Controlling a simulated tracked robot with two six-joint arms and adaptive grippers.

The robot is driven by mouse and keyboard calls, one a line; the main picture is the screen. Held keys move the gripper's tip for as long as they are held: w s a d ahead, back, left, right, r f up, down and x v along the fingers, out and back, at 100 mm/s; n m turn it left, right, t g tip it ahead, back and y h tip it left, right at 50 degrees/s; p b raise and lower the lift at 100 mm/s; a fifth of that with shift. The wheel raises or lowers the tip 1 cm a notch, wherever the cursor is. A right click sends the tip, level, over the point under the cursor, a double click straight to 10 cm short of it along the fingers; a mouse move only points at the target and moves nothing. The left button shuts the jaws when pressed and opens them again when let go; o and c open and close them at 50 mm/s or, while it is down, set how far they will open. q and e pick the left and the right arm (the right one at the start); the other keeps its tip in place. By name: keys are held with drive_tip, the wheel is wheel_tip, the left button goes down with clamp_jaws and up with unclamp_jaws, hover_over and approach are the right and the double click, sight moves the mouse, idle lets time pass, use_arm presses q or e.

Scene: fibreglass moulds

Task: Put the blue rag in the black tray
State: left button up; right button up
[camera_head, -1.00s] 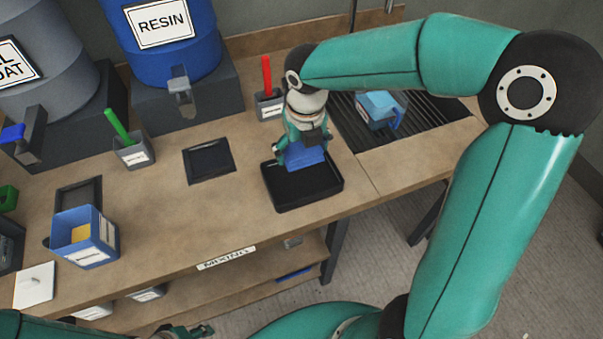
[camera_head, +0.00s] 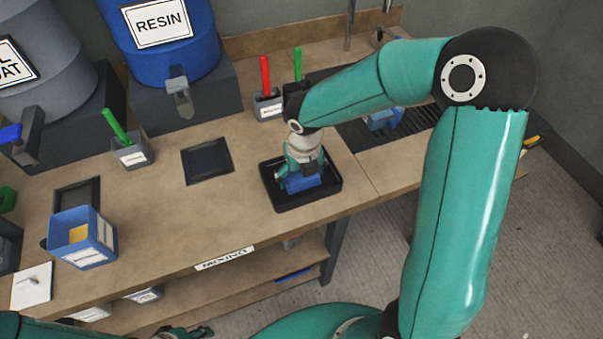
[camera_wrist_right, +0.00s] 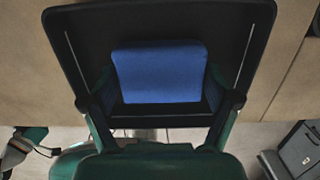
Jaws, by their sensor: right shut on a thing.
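The blue rag (camera_head: 303,183) is held by my right gripper (camera_head: 300,178) low inside the outline of the black tray (camera_head: 322,195). In the right wrist view the rag (camera_wrist_right: 160,72) lies between both fingers of the right gripper (camera_wrist_right: 160,92), with the dark tray (camera_wrist_right: 215,22) around and beneath it. Whether the rag touches the tray floor I cannot tell. My left gripper (camera_head: 195,331) shows only in part at the bottom edge of the head view; its fingers are not clear.
A grey pot with red brush (camera_head: 268,103) and a second pot with a green brush (camera_head: 132,152) stand behind and left. A square dark recess (camera_head: 207,161) lies left of the tray. A blue container (camera_head: 84,238) stands at the left. A dark grate (camera_head: 420,125) lies right.

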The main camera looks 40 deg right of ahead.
sight(303, 180)
drive_tip(key=o, duration=0.9)
drive_tip(key=shift+f, duration=0.1)
drive_tip(key=shift+c, duration=0.2)
wheel_tip(303, 180, up, 12)
drive_tip(key=s, duration=0.1)
drive_tip(key=shift+s+a+p, duration=0.15)
drive_tip(key=shift+a+p, duration=0.05)
drive_tip(key=shift+p, duration=0.1)
